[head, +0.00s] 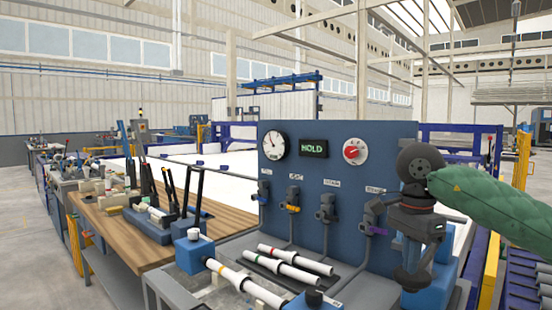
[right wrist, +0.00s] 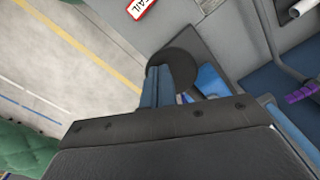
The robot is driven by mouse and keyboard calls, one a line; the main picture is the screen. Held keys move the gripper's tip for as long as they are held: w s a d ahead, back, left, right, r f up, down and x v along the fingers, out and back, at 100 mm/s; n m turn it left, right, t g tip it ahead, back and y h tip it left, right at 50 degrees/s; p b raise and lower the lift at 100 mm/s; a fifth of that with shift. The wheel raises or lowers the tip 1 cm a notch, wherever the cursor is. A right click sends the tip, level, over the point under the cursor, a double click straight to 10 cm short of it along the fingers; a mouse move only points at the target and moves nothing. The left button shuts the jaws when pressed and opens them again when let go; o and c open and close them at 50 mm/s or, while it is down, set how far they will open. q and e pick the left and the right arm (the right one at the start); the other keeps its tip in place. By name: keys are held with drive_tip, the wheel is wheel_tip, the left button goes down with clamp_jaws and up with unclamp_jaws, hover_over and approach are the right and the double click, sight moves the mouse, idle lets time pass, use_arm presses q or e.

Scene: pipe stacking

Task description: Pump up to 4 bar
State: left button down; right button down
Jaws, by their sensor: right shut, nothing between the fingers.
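A blue test panel (head: 340,195) stands in the middle of the head view. It carries a round white pressure gauge (head: 274,145) with a dark needle pointing to the upper left; its numbers are too small to read. Beside it are a display (head: 313,148) reading HOLD and a red knob (head: 354,151). My right gripper (head: 407,279) points down at the panel's right end, shut and empty. In the right wrist view its fingers (right wrist: 158,88) overlap a dark round disc (right wrist: 182,66); whether they touch it is unclear. My left gripper is not in view.
Several valves, one with a yellow handle (head: 292,208), line the panel's lower face. White pipes (head: 297,258) lie in front. A wooden bench (head: 110,222) with tools is at the left. A red FAIL label (right wrist: 140,8) shows in the right wrist view.

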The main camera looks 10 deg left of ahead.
sight(409, 278)
drive_tip(key=shift+f+b, duration=0.3)
drive_tip(key=shift+f, duration=0.2)
drive_tip(key=shift+f, duration=0.2)
drive_tip(key=shift+w+f+b, duration=0.1)
drive_tip(key=shift+f+b, duration=1.45)
drive_tip(key=shift+f, duration=0.4)
drive_tip(key=shift+f+b, duration=0.25)
drive_tip(key=shift+b, duration=0.05)
drive_tip(key=shift+s+a+r+p, duration=0.1)
drive_tip(key=shift+s+r+p, duration=0.1)
drive_tip(key=shift+r+p, duration=1.1)
drive_tip(key=shift+s+a+r+p, duration=0.15)
drive_tip(key=shift+r+p, duration=0.6)
drive_tip(key=shift+r, duration=1)
drive_tip(key=shift+f, duration=0.35)
